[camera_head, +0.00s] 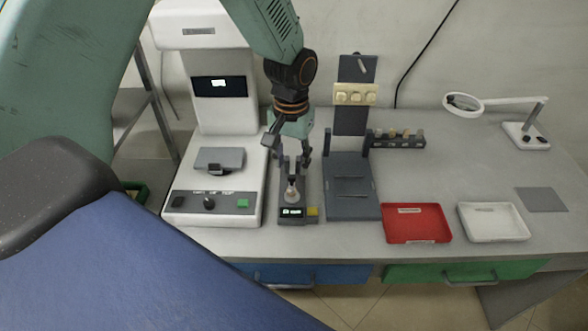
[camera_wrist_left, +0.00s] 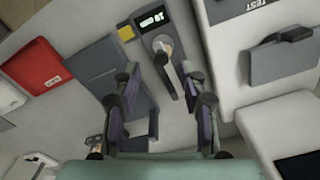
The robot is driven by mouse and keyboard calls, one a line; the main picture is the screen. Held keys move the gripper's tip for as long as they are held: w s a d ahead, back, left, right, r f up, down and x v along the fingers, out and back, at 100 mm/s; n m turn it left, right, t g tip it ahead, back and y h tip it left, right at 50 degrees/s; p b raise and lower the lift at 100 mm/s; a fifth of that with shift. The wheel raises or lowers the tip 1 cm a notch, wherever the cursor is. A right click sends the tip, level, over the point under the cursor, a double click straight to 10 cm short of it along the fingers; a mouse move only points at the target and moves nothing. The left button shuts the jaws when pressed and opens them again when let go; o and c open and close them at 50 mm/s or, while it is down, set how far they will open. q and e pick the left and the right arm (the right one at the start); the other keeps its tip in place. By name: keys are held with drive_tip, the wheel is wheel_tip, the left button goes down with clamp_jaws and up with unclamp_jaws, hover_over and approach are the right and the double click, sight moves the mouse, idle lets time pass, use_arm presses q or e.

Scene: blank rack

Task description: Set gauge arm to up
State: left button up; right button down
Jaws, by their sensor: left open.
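The gauge (camera_head: 298,214) is a small dark block with a lit display at its front and a yellow button beside it. It also shows in the left wrist view (camera_wrist_left: 183,20). A pale round hub (camera_wrist_left: 162,44) on it carries a short grey gauge arm (camera_wrist_left: 171,76), which points from the hub toward my gripper. My left gripper (camera_head: 294,164) is open above the gauge's rear part. In the left wrist view its fingers (camera_wrist_left: 163,88) stand either side of the arm's free end, with gaps; contact is unclear. My right gripper is not in view.
A white test machine (camera_head: 213,207) stands close left of the gauge. A dark grey fixture (camera_head: 352,203) stands close right, with a small rack of cylinders (camera_head: 398,141) behind it. A red tray (camera_head: 416,225), a white tray (camera_head: 493,222) and a magnifier lamp (camera_head: 524,134) lie farther right.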

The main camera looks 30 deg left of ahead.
sight(291, 177)
use_arm(q)
drive_tip(key=f, duration=0.4)
drive_tip(key=shift+w+a+f, duration=0.15)
drive_tip(key=shift+w, duration=0.15)
drive_tip(key=shift+s, duration=0.3)
drive_tip(key=shift+w, duration=0.3)
drive_tip(key=c, duration=0.5)
drive_tip(key=shift+s, duration=0.15)
clamp_jaws()
